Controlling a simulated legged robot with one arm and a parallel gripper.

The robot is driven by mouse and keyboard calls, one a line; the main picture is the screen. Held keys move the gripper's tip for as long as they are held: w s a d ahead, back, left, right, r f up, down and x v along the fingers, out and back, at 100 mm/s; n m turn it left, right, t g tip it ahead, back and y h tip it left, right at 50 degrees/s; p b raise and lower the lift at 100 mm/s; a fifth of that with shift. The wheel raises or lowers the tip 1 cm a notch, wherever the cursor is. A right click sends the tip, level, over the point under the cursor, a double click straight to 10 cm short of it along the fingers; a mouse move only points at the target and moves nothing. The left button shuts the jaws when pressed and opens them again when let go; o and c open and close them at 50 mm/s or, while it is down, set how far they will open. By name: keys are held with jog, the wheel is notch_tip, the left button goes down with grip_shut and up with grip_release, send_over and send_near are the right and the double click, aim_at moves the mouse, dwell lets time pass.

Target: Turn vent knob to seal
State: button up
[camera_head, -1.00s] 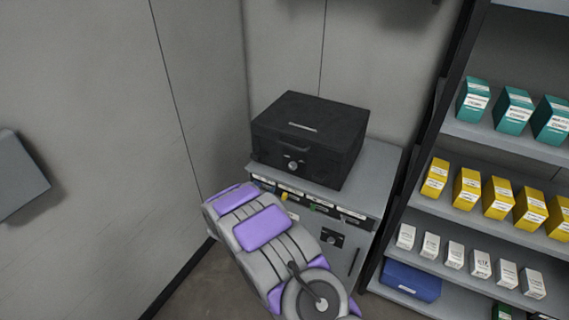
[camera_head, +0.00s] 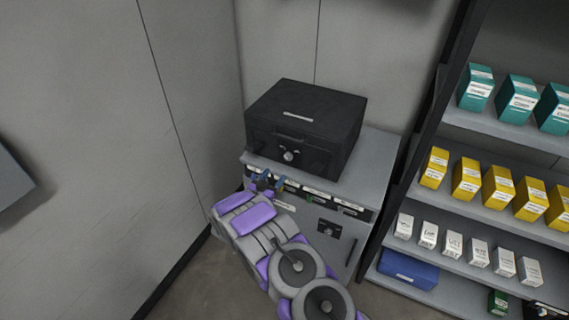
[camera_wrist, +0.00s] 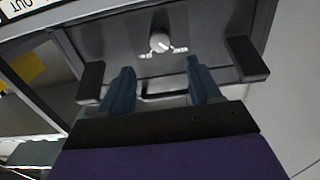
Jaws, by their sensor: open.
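The black case (camera_head: 318,125) sits on top of the grey cabinet. Its round silver knob (camera_head: 289,155) is low on its front, under the handle. In the wrist view a pale round knob (camera_wrist: 160,43) with a light mark shows on a dark panel, beyond the fingertips. My gripper (camera_head: 271,181) is just below and left of the case knob in the head view. In the wrist view my gripper (camera_wrist: 159,78) is open, its two blue fingers apart and empty. The knob appears between and past the tips; no contact shows.
The grey cabinet (camera_head: 375,165) has a row of labels and another dark knob plate (camera_head: 328,229) on its front. A shelf rack (camera_head: 445,190) with teal, yellow and white boxes stands at right. Walls close in behind and at left.

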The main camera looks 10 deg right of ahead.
aim_at(287, 158)
jog(key=b+x, duration=0.2)
jog(key=x, duration=0.7)
jog(key=shift+f, duration=0.1)
jog(key=shift+w+d, duration=0.3)
jog(key=shift+w, duration=0.2)
jog(key=shift+c, duration=0.2)
jog(key=c, duration=1)
